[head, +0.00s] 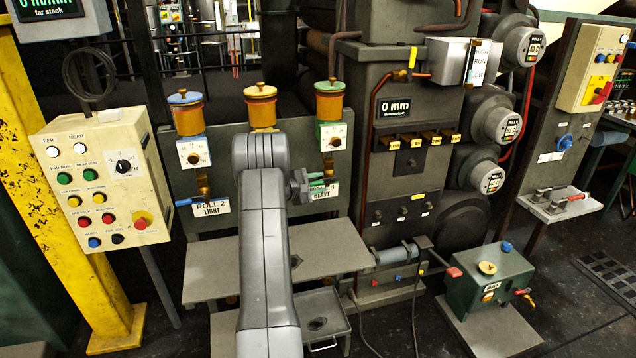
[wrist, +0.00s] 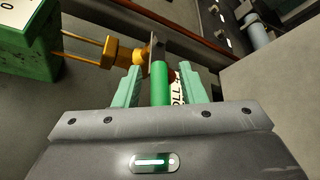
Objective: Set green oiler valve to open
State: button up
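The green oiler (head: 330,104) stands on the panel at the right of a row of oilers, with a green box and white dial under it. Its valve has a brass body (head: 328,165) and a green lever (head: 319,186) pointing sideways to the left, across the upright pipe. In the wrist view the green lever (wrist: 159,83) lies between the two teal fingers of my gripper (wrist: 159,88). A narrow gap shows on each side, so the fingers are open around it. The brass fitting (wrist: 120,50) is beyond. In the head view my gripper (head: 304,187) is at the lever, partly hidden by my arm.
The blue oiler (head: 185,112) with its blue lever (head: 188,201) is on the left. The yellow oiler (head: 261,106) is in the middle, its lower part hidden by my arm. A label plate (head: 325,192) sits behind the green lever. A grey shelf (head: 330,262) juts out below.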

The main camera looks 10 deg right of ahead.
jog(key=shift+d, duration=0.1)
grip_shut()
jog(key=shift+f+b, duration=0.2)
jog(key=shift+b, duration=0.1)
